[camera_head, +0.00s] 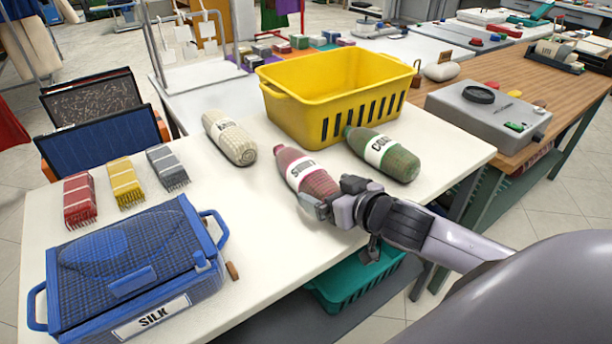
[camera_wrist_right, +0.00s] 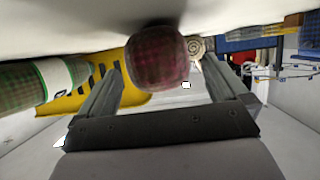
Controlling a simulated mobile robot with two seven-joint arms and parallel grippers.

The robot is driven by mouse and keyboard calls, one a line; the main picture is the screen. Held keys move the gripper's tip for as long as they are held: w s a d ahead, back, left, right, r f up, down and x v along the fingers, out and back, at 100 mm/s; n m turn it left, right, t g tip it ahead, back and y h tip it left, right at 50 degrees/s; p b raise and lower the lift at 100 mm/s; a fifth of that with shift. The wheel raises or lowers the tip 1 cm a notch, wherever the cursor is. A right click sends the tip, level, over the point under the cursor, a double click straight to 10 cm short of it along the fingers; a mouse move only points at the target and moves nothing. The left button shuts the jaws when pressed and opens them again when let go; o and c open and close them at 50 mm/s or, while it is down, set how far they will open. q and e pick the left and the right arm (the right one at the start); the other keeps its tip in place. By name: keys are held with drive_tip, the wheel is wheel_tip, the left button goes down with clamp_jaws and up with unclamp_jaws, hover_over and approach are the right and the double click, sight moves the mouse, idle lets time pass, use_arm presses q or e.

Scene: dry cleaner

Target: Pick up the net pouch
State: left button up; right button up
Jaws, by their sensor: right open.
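Three rounded net-textured rolls with white labels lie on the white table: a red one (camera_head: 307,173), a green one (camera_head: 384,153) and a cream one (camera_head: 230,138). A blue mesh case (camera_head: 130,262) labelled SILK lies at the front left. The frames do not settle which is the net pouch. My right gripper (camera_head: 318,207) is open at the near end of the red roll. In the right wrist view the red roll's round end (camera_wrist_right: 160,58) shows between and beyond the open fingers (camera_wrist_right: 170,88); contact cannot be told. My left gripper is not in view.
A yellow basket (camera_head: 335,90) stands behind the rolls. Red (camera_head: 79,200), yellow (camera_head: 125,183) and grey (camera_head: 167,168) brush-like blocks sit at the left. A teal crate (camera_head: 355,275) is below the table edge.

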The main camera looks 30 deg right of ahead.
drive_tip(key=shift+x, duration=1.35)
drive_tip(key=c, duration=1.4)
wheel_tip(320, 180, up, 20)
drive_tip(key=p, duration=0.3)
